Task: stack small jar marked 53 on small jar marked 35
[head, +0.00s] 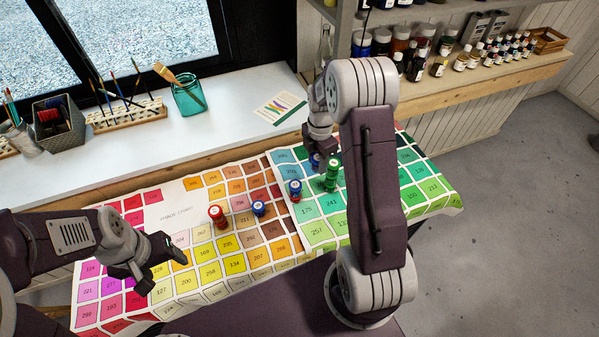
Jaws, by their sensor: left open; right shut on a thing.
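Small lidded jars stand on the colour chart cloth (160,215); their numbers are too small to read, so I cannot tell which is 53 or 35. There is a red jar (217,216), a small blue jar (259,208), a blue jar with red below it (295,190), and a tall green jar or stack (332,172). My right gripper (317,152) is shut on a blue jar (316,161) just left of the green one; my arm partly hides it. My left gripper (160,265) is open and empty over the chart's left part.
A white sill (230,115) behind holds a teal glass with brushes (188,97), a brush rack (127,115), a dark basket (57,125) and a card (280,108). Shelves of bottles (440,62) stand at the back right. The chart's middle front is clear.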

